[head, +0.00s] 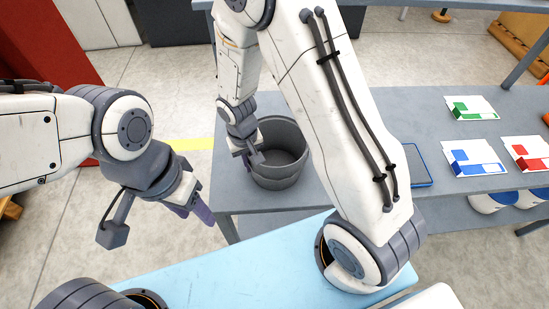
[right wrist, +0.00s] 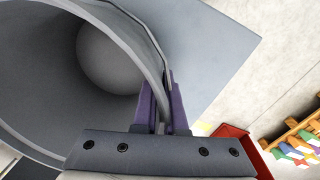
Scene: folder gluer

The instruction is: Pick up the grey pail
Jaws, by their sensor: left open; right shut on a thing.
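The grey pail (head: 277,170) stands upright on the left end of the grey table (head: 231,196). It is open at the top and looks empty. My right gripper (head: 254,160) is at the pail's left rim. In the right wrist view, the purple fingers of my right gripper (right wrist: 164,108) are shut on the wall of the pail (right wrist: 105,60), one finger inside and one outside. My left gripper (head: 192,207) is open and empty, in the air left of the table. I cannot tell whether the pail's base touches the table.
Cards with green (head: 470,108), blue (head: 474,157) and red (head: 527,155) blocks lie on the table to the right. A blue-edged tray (head: 415,166) lies behind my right arm. A light blue surface (head: 220,268) is in front. A red cabinet (head: 45,45) stands at left.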

